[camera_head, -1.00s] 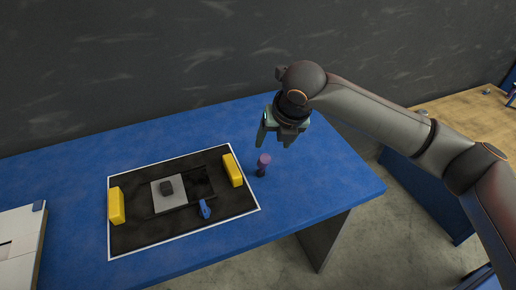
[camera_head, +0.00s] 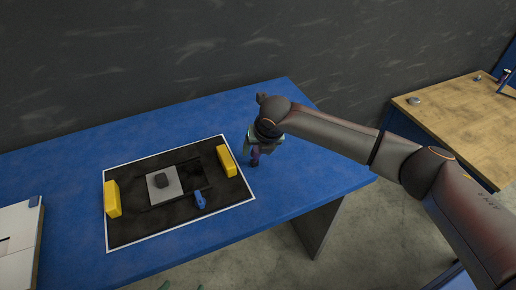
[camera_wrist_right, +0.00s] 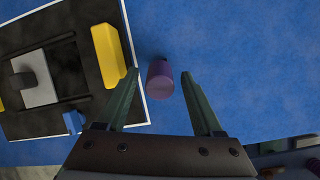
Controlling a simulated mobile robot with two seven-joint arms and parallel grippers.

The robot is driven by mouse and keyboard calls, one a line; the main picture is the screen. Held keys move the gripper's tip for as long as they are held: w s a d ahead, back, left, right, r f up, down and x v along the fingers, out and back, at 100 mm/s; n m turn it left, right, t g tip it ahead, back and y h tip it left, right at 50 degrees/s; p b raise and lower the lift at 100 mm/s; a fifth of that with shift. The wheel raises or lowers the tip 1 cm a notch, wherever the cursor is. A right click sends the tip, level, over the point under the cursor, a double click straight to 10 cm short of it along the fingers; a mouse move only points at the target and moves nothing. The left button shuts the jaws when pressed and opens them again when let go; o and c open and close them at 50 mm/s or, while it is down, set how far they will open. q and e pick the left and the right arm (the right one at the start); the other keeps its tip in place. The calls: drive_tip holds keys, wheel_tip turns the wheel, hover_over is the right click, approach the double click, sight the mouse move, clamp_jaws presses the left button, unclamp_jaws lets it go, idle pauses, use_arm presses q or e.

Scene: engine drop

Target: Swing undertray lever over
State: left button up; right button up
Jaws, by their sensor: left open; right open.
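A short purple cylinder (camera_wrist_right: 160,80) stands on the blue table just right of the black mat; I take it to be the lever's knob, though the frames do not make that certain. In the head view its purple part (camera_head: 255,156) is mostly hidden by my right gripper. My right gripper (camera_wrist_right: 160,74) is open, with one green finger on each side of the cylinder and a gap beside each. A small blue lever-like piece (camera_head: 200,200) sits at the front of the dark frame on the mat; it also shows in the wrist view (camera_wrist_right: 73,122).
The white-edged black mat (camera_head: 125,233) carries two yellow blocks (camera_head: 111,199) (camera_head: 226,160) and a grey plate (camera_head: 158,190) with a dark knob. A white box (camera_head: 18,240) stands at left. The blue table (camera_head: 325,180) is clear at right; a wooden table (camera_head: 448,118) stands beyond.

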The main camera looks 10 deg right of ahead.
clamp_jaws()
idle(0.5)
idle(0.9)
